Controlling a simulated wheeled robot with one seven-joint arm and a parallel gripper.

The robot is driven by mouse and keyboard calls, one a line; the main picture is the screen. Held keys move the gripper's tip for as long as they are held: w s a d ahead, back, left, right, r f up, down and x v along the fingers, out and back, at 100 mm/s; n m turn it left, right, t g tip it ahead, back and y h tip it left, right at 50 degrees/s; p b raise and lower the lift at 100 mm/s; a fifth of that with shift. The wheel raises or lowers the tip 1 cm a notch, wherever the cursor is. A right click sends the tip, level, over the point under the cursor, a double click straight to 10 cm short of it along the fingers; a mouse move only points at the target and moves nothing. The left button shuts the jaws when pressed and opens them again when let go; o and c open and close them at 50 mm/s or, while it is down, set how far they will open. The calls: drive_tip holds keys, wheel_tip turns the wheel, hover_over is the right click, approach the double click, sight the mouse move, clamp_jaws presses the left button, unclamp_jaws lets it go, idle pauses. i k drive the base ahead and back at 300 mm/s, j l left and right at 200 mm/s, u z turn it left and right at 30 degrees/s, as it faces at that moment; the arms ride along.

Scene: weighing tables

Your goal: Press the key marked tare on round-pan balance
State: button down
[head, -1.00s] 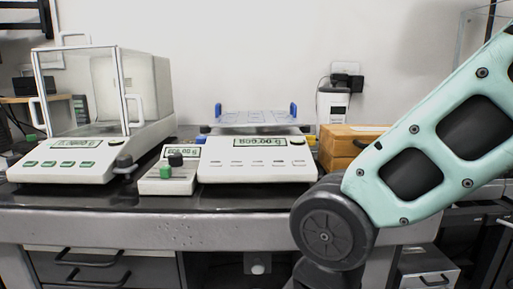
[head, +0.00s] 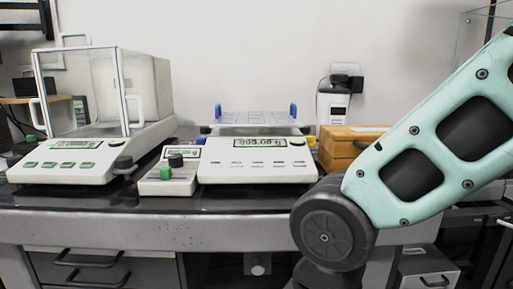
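Two balances stand on the dark bench. The left balance (head: 92,158) is white, with a clear draft shield (head: 110,90) and a row of several green keys (head: 60,165) on its sloped front. The middle balance (head: 257,168) is white, with a lit display (head: 268,142) and a row of small flat key marks (head: 262,164). A clear tray with blue handles (head: 256,118) sits on top of it and hides its pan. I cannot make out a round pan on either, and the key labels are too small to read. My gripper is out of view; only my arm shows at the right.
A small white box (head: 167,180) with a green and a black knob stands between the balances. A wooden box (head: 345,148) stands right of the middle balance, partly behind my arm. A strip of bare bench (head: 250,192) runs along the front edge. Drawers are below.

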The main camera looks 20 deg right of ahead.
sight(254, 164)
drive_tip(key=j, duration=2.25)
drive_tip(key=i+z, duration=0.05)
drive_tip(key=i, duration=0.05)
